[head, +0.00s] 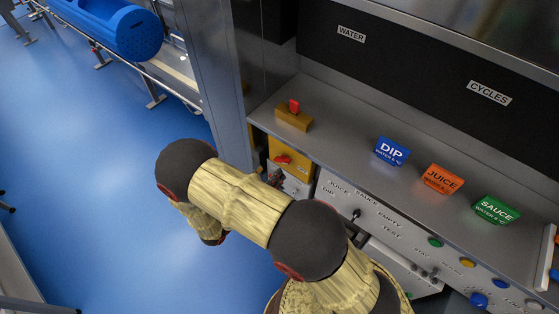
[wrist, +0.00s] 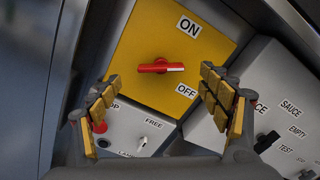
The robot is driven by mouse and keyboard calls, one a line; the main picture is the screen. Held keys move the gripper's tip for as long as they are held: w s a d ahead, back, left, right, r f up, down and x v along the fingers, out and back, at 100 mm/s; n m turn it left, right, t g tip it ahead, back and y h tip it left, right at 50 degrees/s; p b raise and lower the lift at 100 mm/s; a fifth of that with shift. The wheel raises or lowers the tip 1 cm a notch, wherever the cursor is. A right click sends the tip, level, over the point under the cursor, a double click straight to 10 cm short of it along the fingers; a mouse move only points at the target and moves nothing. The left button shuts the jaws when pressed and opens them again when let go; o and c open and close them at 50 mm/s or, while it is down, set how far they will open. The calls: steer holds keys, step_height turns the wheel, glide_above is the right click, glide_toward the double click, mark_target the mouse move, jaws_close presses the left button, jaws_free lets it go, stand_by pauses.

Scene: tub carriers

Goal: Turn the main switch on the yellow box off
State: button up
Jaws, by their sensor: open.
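The yellow box (head: 303,152) sits below the counter at its left end in the head view. In the wrist view its yellow face (wrist: 140,40) fills the upper middle. The red main switch (wrist: 160,66) lies nearly level across that face. ON is printed above right of it and OFF below right; its bar points between the two labels. The switch also shows in the head view (head: 283,159). My gripper (wrist: 160,77) is open, with one finger either side of the switch in the picture. No contact with the switch is visible. In the head view my arm mostly hides the gripper.
Below the yellow box is a grey panel (wrist: 130,128) with a red knob and a small white switch. Right of it is a control panel (wrist: 280,95) with a black switch. A grey post (head: 215,70) stands left. Blue, orange and green blocks stand on the counter (head: 340,125).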

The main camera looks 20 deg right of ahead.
mark_target(280, 162)
steer(key=x, duration=0.6)
steer(key=shift+c, duration=1.2)
steer(key=c, duration=0.9)
